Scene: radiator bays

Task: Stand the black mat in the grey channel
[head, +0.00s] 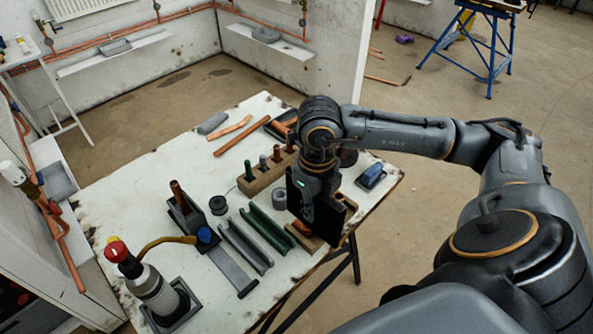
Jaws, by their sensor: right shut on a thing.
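The black mat (328,222) is a dark flat panel held upright in my right gripper (307,208), above the right part of the table. My right gripper is shut on it; its fingertips are hard to tell from the dark mat. The grey channel (245,248) is a long open trough lying on the table, to the left of the mat. The mat is apart from the grey channel, with a green channel (268,230) between them in the picture. My left gripper is not in view.
A wooden block with upright pieces (266,174) stands behind the channels. A torch bottle (155,290) stands at the front left. A flat grey bar (232,270) lies left of the grey channel. A blue object (371,176) sits near the right edge.

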